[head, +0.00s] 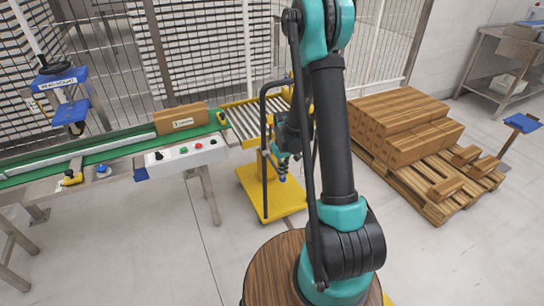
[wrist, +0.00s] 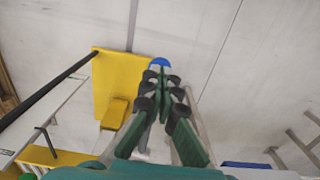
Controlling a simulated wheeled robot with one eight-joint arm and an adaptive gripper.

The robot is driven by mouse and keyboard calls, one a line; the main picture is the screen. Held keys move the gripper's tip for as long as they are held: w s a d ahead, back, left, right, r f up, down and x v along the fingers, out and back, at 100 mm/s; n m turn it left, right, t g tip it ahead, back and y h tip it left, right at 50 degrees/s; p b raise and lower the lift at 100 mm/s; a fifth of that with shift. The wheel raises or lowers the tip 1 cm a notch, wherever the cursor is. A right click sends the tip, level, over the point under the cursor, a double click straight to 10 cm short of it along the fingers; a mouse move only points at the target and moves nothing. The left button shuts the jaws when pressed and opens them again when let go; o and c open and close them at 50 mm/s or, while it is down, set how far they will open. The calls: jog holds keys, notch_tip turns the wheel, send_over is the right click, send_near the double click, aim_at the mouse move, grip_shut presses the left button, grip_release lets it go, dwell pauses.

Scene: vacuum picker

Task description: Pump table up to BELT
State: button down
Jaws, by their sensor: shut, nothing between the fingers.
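The lift table has a yellow-edged roller top (head: 256,121) beside the end of the green belt (head: 110,150). Its yellow base plate (head: 288,196) is on the floor and shows in the wrist view (wrist: 106,70). A black upright handle frame (head: 264,150) rises from the base. My gripper (head: 282,170) is beside this frame above the base, partly behind my arm. In the wrist view its green fingers (wrist: 160,78) converge, shut and empty. A blue rounded piece (wrist: 158,62) shows just past the fingertips; I cannot tell whether they touch it.
A brown carton (head: 181,119) sits on the belt near the rollers. A white control box with buttons (head: 186,156) is on the belt's near side. Stacked cartons (head: 400,125) lie on a wooden pallet (head: 432,208) at right. Fencing stands behind.

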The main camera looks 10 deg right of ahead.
jog(key=shift+w+f, duration=0.1)
jog(key=shift+f, duration=1.35)
jog(key=shift+w+a+f, duration=0.1)
jog(key=shift+w+f, duration=0.15)
jog(key=shift+f, duration=0.45)
jog(key=shift+w+a+f, duration=0.1)
jog(key=shift+w+f, duration=0.1)
jog(key=shift+f, duration=0.5)
jog(key=shift+s+d+r, duration=0.1)
jog(key=shift+s+r, duration=0.1)
jog(key=shift+r, duration=0.9)
jog(key=shift+s+d+r, duration=0.1)
jog(key=shift+s+r, duration=0.1)
jog(key=shift+r, duration=0.85)
jog(key=shift+s+r, duration=0.2)
jog(key=shift+r, duration=0.9)
